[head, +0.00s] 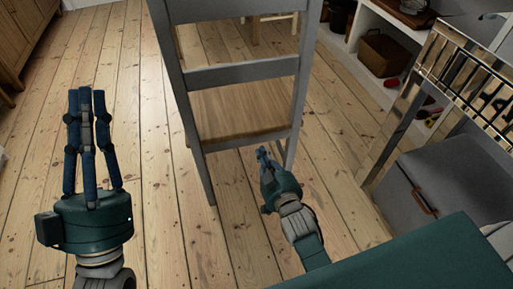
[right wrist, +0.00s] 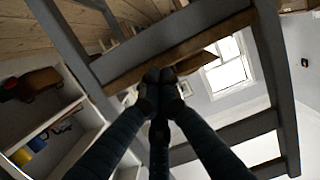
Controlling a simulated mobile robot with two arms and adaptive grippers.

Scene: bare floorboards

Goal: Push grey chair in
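The grey chair (head: 240,72) stands upright with its back towards me in the middle of the head view. It has a wooden seat (head: 240,110). Its frame also shows large in the right wrist view (right wrist: 190,38), seen from below. My right gripper (head: 262,153) is low behind the chair back, near the lower rail and the right post. Its fingertips lie together with nothing between them and overlap a grey rail in the right wrist view; contact is unclear. My left gripper (head: 87,95) points up, empty, left of the chair; its finger opening is unclear.
A grey box (head: 445,185) with a handle and a metal-railed unit (head: 470,80) stand at the right. White shelves (head: 385,20) hold a brown basket (head: 383,54). A wooden cabinet (head: 22,40) is at the far left. Floorboards left of the chair are clear.

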